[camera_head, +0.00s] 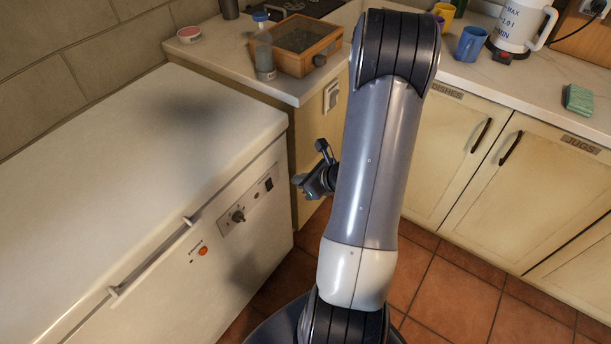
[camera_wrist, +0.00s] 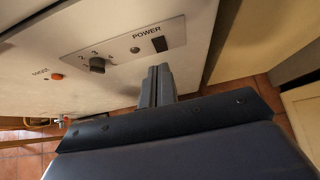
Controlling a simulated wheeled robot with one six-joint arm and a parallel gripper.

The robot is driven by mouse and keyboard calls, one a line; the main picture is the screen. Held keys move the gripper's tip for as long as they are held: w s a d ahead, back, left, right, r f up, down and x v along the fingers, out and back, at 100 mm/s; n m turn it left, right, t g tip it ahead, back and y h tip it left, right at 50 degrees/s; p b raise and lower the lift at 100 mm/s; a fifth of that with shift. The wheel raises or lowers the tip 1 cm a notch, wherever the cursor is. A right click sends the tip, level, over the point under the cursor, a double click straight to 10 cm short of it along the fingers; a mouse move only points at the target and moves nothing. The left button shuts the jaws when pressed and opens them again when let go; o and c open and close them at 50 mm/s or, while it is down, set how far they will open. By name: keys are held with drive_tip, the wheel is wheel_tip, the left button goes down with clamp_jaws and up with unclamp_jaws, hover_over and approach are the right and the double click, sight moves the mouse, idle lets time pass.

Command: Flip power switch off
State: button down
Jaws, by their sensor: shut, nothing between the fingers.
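The power switch (camera_wrist: 159,44) is a small black rocker under the word POWER on the light control panel of a white chest freezer (camera_head: 110,150). In the head view the switch (camera_head: 269,184) is a small dark patch at the panel's right end. I cannot tell which way it is set. My gripper (camera_wrist: 158,70) is shut and empty, its fingers pointing at the panel just below the switch in the wrist view. I cannot tell whether they touch the panel. In the head view my gripper (camera_head: 299,181) is right of the switch, with a visible gap in the picture.
A dial knob (camera_wrist: 97,64) and an orange button (camera_wrist: 56,76) are left of the switch. The freezer handle (camera_head: 150,258) sticks out further left. Cream cabinets (camera_head: 450,165) stand to the right, with a wooden box (camera_head: 294,45) on the counter. Tiled floor (camera_head: 440,285) is open between.

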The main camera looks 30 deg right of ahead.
drive_tip(key=shift+s+d+r, duration=0.25)
drive_tip(key=shift+s+r, duration=0.45)
drive_tip(key=shift+r, duration=0.25)
